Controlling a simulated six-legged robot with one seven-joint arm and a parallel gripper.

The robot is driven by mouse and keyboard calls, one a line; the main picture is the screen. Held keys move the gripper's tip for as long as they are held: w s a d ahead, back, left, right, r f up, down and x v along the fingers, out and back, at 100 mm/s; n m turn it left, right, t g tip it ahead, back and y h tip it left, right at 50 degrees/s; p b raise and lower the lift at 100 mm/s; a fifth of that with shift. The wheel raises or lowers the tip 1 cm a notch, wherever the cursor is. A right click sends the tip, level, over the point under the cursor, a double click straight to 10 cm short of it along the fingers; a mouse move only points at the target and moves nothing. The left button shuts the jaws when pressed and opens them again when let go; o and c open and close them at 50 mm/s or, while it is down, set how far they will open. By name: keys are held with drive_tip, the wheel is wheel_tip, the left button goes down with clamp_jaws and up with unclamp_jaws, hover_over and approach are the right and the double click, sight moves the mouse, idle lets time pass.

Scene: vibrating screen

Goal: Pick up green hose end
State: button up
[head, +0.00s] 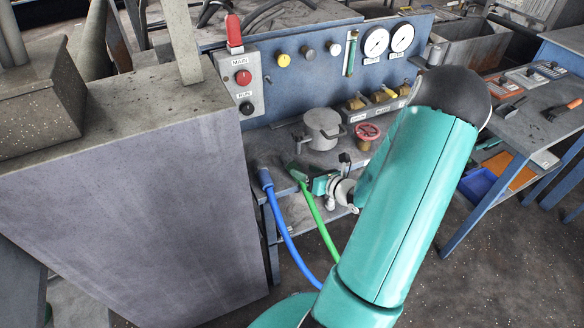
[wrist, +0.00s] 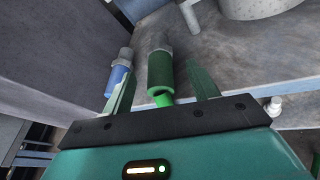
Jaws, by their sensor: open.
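The green hose end (head: 298,174) sits at the front edge of the grey shelf in the head view, with its green hose hanging down. In the wrist view the green hose end (wrist: 160,72) is a green sleeve with a grey tip, lying between the two fingers. My gripper (wrist: 162,88) is open, one finger on each side of the hose end, with gaps showing on both sides. Whether the hose end is at finger depth is hard to tell. In the head view the gripper is beside the hose end and partly hidden by my arm.
A blue hose end (head: 265,178) is just left of the green one, and also shows in the wrist view (wrist: 118,78). A grey pot (head: 321,130) and a red handwheel (head: 367,132) stand behind on the shelf. A large grey cabinet (head: 130,190) bounds the left side.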

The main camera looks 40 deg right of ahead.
sight(298, 168)
drive_tip(key=x, duration=0.4)
drive_tip(key=shift+w+a+f, duration=0.1)
drive_tip(key=shift+w+f, duration=0.05)
drive_tip(key=shift+w, duration=0.1)
drive_tip(key=c, duration=1.2)
